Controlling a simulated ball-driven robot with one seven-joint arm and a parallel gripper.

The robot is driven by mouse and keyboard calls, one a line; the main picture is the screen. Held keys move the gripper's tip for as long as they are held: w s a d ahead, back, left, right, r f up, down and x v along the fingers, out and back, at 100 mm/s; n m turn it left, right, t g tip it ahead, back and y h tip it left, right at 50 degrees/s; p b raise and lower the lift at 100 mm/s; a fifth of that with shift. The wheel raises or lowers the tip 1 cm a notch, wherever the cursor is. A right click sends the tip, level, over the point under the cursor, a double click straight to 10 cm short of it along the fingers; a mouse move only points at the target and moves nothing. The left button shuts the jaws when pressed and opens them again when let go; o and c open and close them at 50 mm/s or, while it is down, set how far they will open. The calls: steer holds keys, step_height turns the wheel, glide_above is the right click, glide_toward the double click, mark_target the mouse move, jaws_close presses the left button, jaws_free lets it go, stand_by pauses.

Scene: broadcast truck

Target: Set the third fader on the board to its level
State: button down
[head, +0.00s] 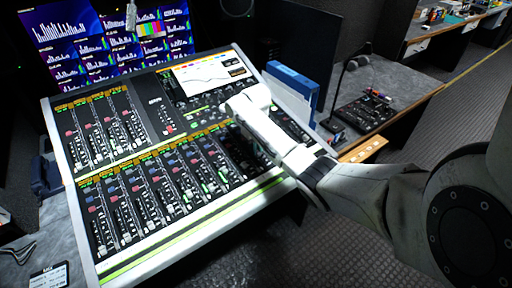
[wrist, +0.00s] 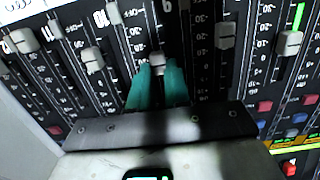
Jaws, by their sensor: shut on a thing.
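The mixing board (head: 75,215) fills the left and middle of the head view, tilted, with several rows of faders. My gripper (head: 246,104) is over its right part, and its hand hides the faders beneath. In the wrist view, the teal fingers of my gripper (wrist: 160,80) are shut on a grey fader cap (wrist: 157,61) in a dark slot with a printed scale. Other grey caps stand at different heights on both sides, such as one on the left (wrist: 92,59) and one on the right (wrist: 225,35). I cannot tell by counting which fader is held.
Screens with bar graphs (head: 65,40) stand behind the board. A blue binder (head: 293,82) stands close to the right of my gripper. A desk with a small black keypad (head: 365,108) and a microphone lies further right. Carpeted floor is open in front.

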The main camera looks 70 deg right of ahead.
steer(key=shift+w+d, duration=0.1)
stand_by(0.3)
steer(key=shift+w+d+r+b, duration=0.1)
steer(key=shift+w+d+b, duration=0.3)
steer(key=shift+w, duration=0.25)
steer(key=c, duration=1.1)
jaws_free()
step_height(320, 180, up, 11)
steer(key=shift+f, duration=0.1)
